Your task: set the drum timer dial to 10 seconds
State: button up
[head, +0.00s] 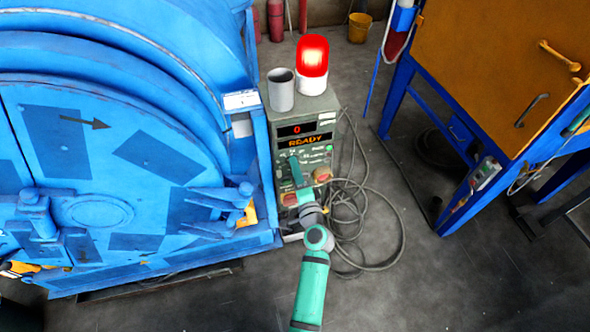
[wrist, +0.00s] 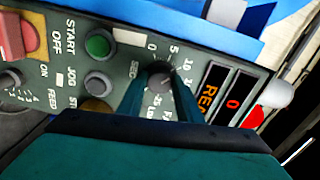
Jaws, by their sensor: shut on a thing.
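The timer dial (wrist: 160,76) is a dark grey knob on the control panel, ringed by marks that include 0, 5, 10 and 15, with "SEC" beside it. My gripper (wrist: 158,92) is shut on the dial, one green finger on each side. The fingers hide part of the scale, and I cannot tell which mark the dial points to. In the head view my gripper (head: 295,170) reaches the front of the grey control box (head: 318,104), hiding the dial. The box's displays (head: 305,136) read "0" and "READY".
The blue drum machine (head: 110,130) stands close on the left. A lit red beacon (head: 312,56) and a grey cup (head: 280,90) are on the box. Green start (wrist: 98,44) and red off (wrist: 12,36) buttons are near the dial. Cables (head: 375,240) lie on the floor at right.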

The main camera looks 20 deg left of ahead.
jog(key=shift+d+m, duration=0.1)
jog(key=shift+m, duration=0.5)
jog(key=shift+w, duration=0.1)
jog(key=shift+d+m, duration=0.15)
jog(key=shift+m, duration=0.15)
jog(key=o, duration=1)
jog(key=shift+a, duration=0.25)
